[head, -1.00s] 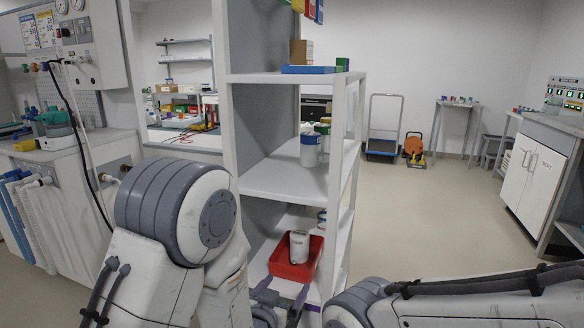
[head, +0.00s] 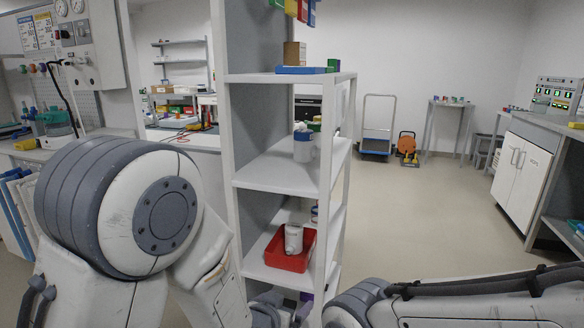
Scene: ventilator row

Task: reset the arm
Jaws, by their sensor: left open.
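My left gripper (head: 286,307) shows at the bottom edge, partly cut off, in front of the lower part of the shelf unit. It is open, and I see nothing between its fingers. It is below the red bin (head: 272,255), which holds a white container (head: 293,238) on a low shelf. My left arm is bent, with its large grey and white joint filling the lower left. My right arm lies across the lower right; its gripper is out of view.
The white shelf unit (head: 282,176) stands close in front, with a lidded bottle (head: 303,149) on its middle shelf and a blue flat box (head: 301,70) higher up. A counter (head: 75,148) is at left. The floor to the right is open, with a white cabinet (head: 519,170) beyond.

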